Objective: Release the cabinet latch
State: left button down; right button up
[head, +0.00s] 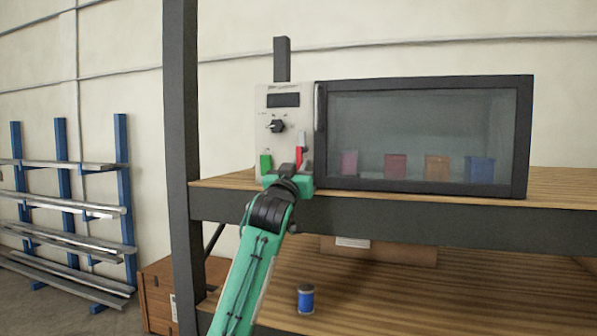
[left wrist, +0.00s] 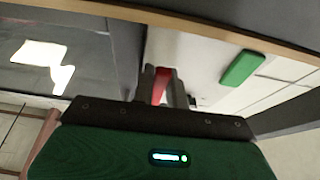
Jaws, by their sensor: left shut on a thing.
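The cabinet (head: 425,187) has a dark-framed glass door, which looks shut, and a pale control panel (head: 268,140) on its left. A red latch (head: 300,145) stands upright low on the panel, beside the door frame. My left gripper (head: 292,167) comes up from below and is shut on the latch's lower part. In the left wrist view the red latch (left wrist: 161,86) shows between the two fingers (left wrist: 164,88). The fingers hide part of it. My right gripper is not in view.
The panel also has a dark knob (head: 277,126), a display (head: 283,100) and a green button (head: 265,161). Several coloured boxes (head: 437,168) stand behind the glass. The wooden shelf edge (head: 225,185) and a dark post (head: 180,130) are close by. A blue can (head: 306,299) stands below.

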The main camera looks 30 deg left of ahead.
pick_arm(q)
jog(key=c, duration=1.4)
grip_release()
jog(key=shift+s, duration=0.1)
jog(key=b+v, duration=0.7)
jog(key=v, duration=0.6)
jog(key=shift+s, duration=0.3)
jog(key=shift+d+f, duration=0.1)
